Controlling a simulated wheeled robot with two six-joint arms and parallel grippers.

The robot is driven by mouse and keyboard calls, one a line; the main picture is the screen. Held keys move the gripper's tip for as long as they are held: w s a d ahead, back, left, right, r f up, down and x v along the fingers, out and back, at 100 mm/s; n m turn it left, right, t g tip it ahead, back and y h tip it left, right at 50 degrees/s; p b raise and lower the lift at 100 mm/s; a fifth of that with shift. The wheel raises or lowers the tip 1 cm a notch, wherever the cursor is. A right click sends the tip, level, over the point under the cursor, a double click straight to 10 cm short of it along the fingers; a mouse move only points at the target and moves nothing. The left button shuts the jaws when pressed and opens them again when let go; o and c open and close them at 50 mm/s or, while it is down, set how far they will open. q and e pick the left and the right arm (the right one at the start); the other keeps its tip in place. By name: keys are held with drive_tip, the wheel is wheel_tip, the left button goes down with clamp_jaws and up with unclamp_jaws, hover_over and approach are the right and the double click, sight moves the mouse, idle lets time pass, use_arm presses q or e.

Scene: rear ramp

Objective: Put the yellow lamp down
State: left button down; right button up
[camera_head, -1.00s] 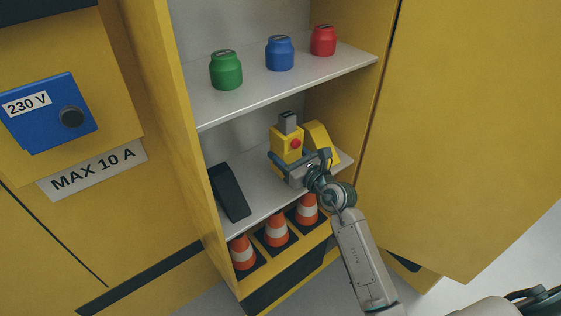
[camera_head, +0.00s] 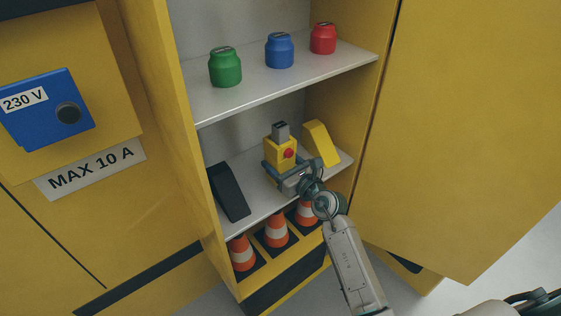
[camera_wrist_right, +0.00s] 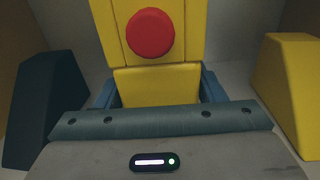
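The yellow lamp (camera_head: 277,152), a yellow block with a red button and a grey top, is upright over the middle shelf (camera_head: 246,210) of the open cabinet. It also shows close up in the right wrist view (camera_wrist_right: 155,88). My right gripper (camera_head: 282,165) has its blue-grey fingers on both sides of the lamp's lower body and is shut on it. The lamp's underside is hidden by the gripper, so I cannot tell whether it touches the shelf.
A black wedge (camera_head: 229,192) lies left of the lamp and a yellow wedge (camera_head: 321,143) right of it, with gaps between. Green (camera_head: 225,68), blue (camera_head: 279,51) and red (camera_head: 323,39) jars stand on the shelf above. Orange cones (camera_head: 276,230) stand below. The cabinet door (camera_head: 460,130) is at right.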

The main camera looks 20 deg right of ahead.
drive_tip(key=shift+o, duration=1.3)
drive_tip(key=shift+r, duration=0.1)
use_arm(q)
drive_tip(key=shift+s+f, duration=0.35)
drive_tip(key=shift+f, duration=0.4)
use_arm(e)
drive_tip(key=v, duration=1.2)
drive_tip(key=shift+s, duration=0.1)
